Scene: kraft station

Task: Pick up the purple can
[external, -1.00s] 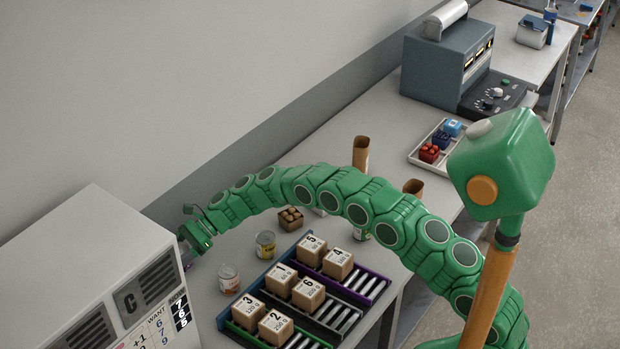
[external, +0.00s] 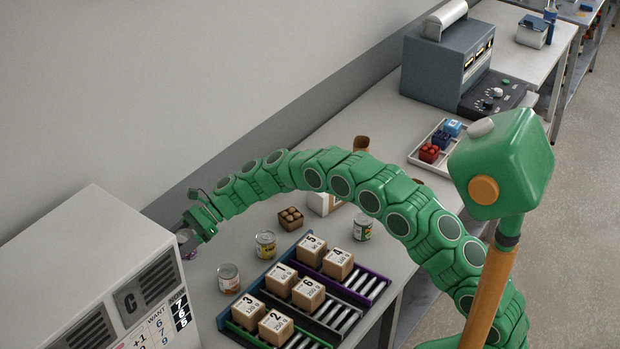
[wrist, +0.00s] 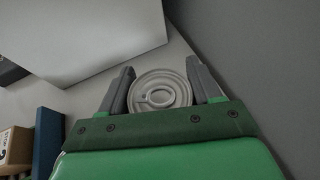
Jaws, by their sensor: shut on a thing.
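The purple can (external: 183,237) is at the far left of the table, beside the white machine. Only its pale lid and a sliver of purple show in the external view. My gripper (external: 187,236) is shut on it. In the wrist view the can's round grey lid with its ring tab (wrist: 160,93) sits between the two grey fingers of my gripper (wrist: 161,88), one on each side. Whether the can's bottom touches the table is hidden.
The white machine (external: 100,260) stands close on the left, with the wall behind. Racks of numbered boxes (external: 306,292) are to the right. A small brown crate (external: 290,218) stands farther back.

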